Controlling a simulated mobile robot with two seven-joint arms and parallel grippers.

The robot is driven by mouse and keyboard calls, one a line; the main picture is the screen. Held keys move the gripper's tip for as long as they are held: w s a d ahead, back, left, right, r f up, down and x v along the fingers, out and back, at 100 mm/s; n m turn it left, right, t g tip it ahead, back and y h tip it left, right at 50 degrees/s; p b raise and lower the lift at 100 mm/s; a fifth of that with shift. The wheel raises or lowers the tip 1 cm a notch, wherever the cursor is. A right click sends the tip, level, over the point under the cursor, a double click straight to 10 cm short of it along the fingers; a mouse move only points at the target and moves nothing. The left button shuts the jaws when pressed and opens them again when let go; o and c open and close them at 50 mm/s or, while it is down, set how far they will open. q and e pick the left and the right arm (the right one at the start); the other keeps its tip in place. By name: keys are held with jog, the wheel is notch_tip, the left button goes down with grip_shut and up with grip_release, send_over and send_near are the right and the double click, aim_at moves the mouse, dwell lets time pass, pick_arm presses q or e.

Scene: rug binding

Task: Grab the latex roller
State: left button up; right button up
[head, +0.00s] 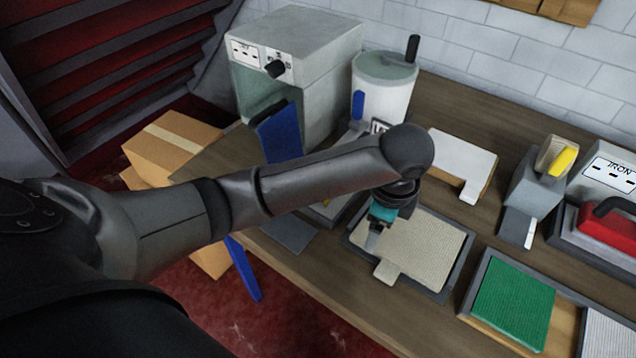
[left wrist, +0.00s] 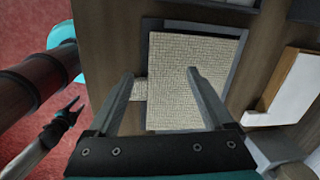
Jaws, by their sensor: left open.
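My left gripper (head: 374,232) reaches across the table from the left and points down over a beige woven rug sample. In the left wrist view the fingers of my left gripper (left wrist: 160,76) are wide apart, with only the rug sample (left wrist: 192,56) beneath. I cannot make out the latex roller for certain. A blue upright handle (head: 358,105) at the white lidded pot (head: 384,88) may belong to it; my left forearm hides what lies below. My right gripper (left wrist: 70,112) shows small at the left of the wrist view, its fingers apart and empty.
A grey box machine (head: 300,50) stands behind my left arm. A white notched board (head: 462,160) lies behind the sample. To the right are a grey holder with a yellow part (head: 562,160), a red iron (head: 608,230) and a green sample (head: 515,305). Cardboard boxes (head: 170,145) stand left.

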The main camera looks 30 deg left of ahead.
pick_arm(q)
jog(key=w+a+r+m+g+y, duration=0.1)
jog(key=w+a+r+m+y, duration=0.1)
jog(key=w+a+r+y, duration=0.55)
jog(key=a+f+h, duration=0.1)
jog(key=a+f, duration=0.1)
jog(key=a+f+h+b, duration=0.1)
jog(key=a+f, duration=0.1)
jog(key=f, duration=0.1)
jog(key=s+a+f+h, duration=0.1)
jog(key=a+f, duration=0.1)
jog(key=shift+a+f+h+b, duration=0.3)
jog(key=shift+a+f+h, duration=0.05)
jog(key=shift+a, duration=0.05)
jog(key=shift+s+b+x, duration=0.1)
jog(key=shift+b+x, duration=0.15)
jog(key=shift+x, duration=1.1)
jog(key=shift+s+b+x, duration=0.15)
jog(key=shift+b+x, duration=0.1)
jog(key=shift+x, duration=1.1)
jog(key=shift+a, duration=0.1)
jog(key=shift+r, duration=0.1)
jog(key=shift+c, duration=0.2)
grip_shut()
